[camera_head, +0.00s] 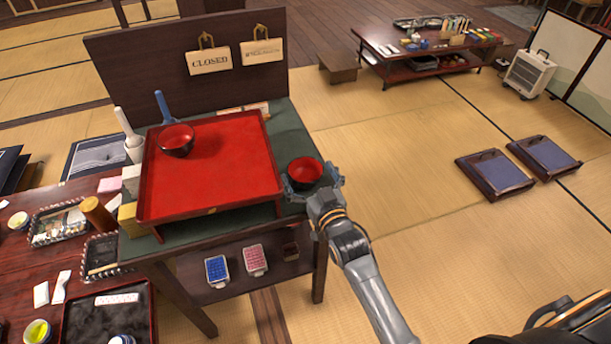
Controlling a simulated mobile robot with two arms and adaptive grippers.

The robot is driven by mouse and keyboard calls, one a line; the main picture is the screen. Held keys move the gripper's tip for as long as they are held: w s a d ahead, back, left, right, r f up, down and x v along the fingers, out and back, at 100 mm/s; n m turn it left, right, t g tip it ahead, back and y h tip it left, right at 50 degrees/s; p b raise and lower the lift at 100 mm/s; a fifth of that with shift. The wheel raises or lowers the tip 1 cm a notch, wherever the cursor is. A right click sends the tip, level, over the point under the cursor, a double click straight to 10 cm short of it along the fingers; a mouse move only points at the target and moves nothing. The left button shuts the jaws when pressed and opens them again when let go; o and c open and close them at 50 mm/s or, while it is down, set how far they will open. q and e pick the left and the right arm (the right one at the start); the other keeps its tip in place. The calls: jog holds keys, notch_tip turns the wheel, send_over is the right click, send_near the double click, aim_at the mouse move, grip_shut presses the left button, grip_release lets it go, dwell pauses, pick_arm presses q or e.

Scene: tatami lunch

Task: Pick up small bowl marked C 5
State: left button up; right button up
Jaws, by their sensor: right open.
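A small bowl, dark outside and red inside (305,170), is at the right edge of the green-topped stand, beside the red tray. My right gripper (309,180) is open, with its fingers on either side of this bowl; I cannot tell whether they touch it. A second bowl of the same look (176,141) stands on the red tray (225,165) near its back left. No C 5 marking is readable on either bowl. The lower part of the bowl at my gripper is hidden by the fingers. My left gripper is not in view.
The stand has a dark back panel (130,68) with hanging signs. A cluttered red table (20,285) is at the lower left. Tatami floor (400,185) to the right is open, with two floor cushions (495,172) further right.

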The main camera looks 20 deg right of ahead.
jog(key=shift+w, duration=0.65)
jog(key=c, duration=1.1)
